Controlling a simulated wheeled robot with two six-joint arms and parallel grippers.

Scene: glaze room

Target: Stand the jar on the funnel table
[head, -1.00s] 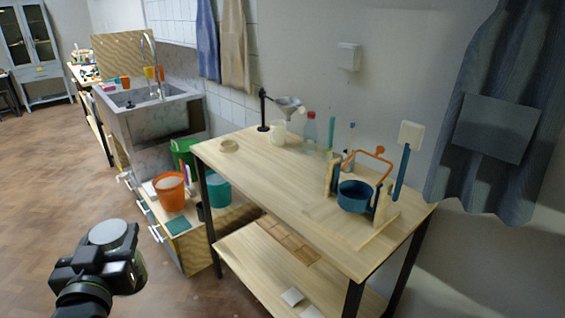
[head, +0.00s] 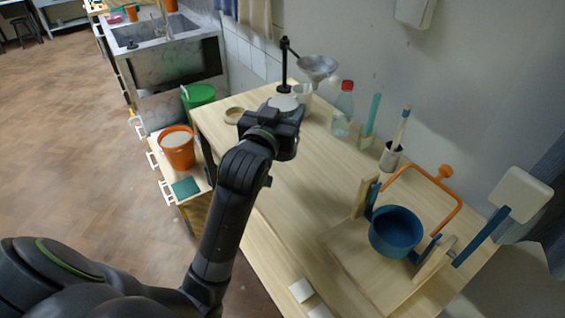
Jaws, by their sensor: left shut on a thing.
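My left gripper (head: 272,124) is shut on the jar (head: 284,102). Only the jar's pale round top shows above the dark jaws; its lower part is hidden. In the head view, the gripper and jar appear over the far left part of the wooden funnel table (head: 300,180). I cannot tell whether the jar touches the tabletop. Behind it, a grey funnel (head: 317,67) hangs on a black stand (head: 284,65), with a pale cup (head: 303,92) below it. My right gripper is out of view.
A red-capped bottle (head: 343,108) and a brush pot (head: 390,155) stand along the wall. A blue bowl (head: 396,232) in a wooden frame takes the near right. The table's middle is bare.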

